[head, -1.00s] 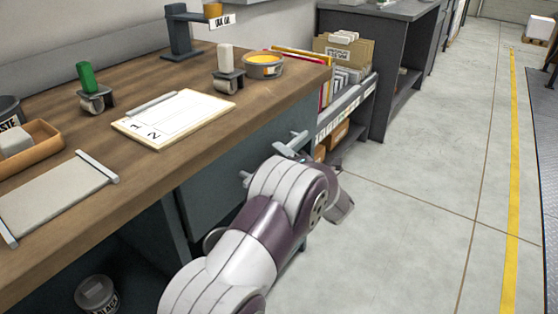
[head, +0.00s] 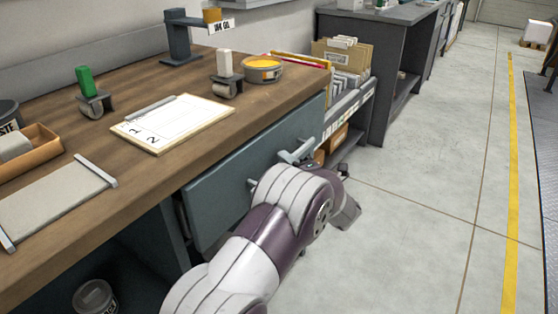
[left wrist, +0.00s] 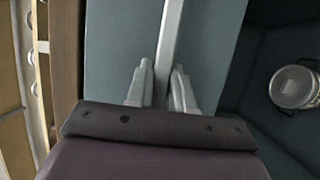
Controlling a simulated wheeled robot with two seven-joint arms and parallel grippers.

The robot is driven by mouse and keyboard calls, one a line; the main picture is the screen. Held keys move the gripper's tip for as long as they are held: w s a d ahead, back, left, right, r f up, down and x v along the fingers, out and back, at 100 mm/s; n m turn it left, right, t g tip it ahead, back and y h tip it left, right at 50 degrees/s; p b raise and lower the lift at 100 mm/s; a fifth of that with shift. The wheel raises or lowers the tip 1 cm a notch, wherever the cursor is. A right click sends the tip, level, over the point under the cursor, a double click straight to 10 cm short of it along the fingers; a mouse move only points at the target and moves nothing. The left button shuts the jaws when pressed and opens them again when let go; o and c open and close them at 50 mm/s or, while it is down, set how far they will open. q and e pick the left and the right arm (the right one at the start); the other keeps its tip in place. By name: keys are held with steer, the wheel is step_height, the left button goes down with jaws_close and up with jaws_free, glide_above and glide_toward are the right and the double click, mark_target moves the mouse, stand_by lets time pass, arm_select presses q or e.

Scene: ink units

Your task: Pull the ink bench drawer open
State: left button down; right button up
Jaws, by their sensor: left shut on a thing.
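The ink bench (head: 150,170) has a brown wooden top and a blue-grey drawer (head: 225,190) under its front edge. The drawer front stands out a little from under the top, so it is partly open. My left gripper (head: 296,151) is at the drawer front, its wrist partly hiding it. In the left wrist view, the two fingers (left wrist: 162,88) are shut on the pale bar handle (left wrist: 171,35), one finger on each side, with the teal drawer face (left wrist: 115,45) behind. My right gripper is not in view.
On the bench lie a clipboard (head: 172,122), rollers, an ink tin (head: 262,70) and a tray (head: 55,200). A can (head: 95,297) stands in the open bay below. A shelf with folders (head: 345,65) is beyond the bench. Clear floor (head: 420,220) lies to the right.

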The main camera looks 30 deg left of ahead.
arm_select(q)
steer(key=s+d, duration=0.1)
steer(key=d, duration=2)
steer(key=shift+s+b, duration=0.35)
steer(key=c, duration=1.1)
jaws_free()
steer(key=p+v, duration=0.2)
steer(key=v, duration=1)
steer(key=shift+s+d+p, duration=0.1)
steer(key=shift+d+p, duration=0.2)
steer(key=shift+d, duration=0.1)
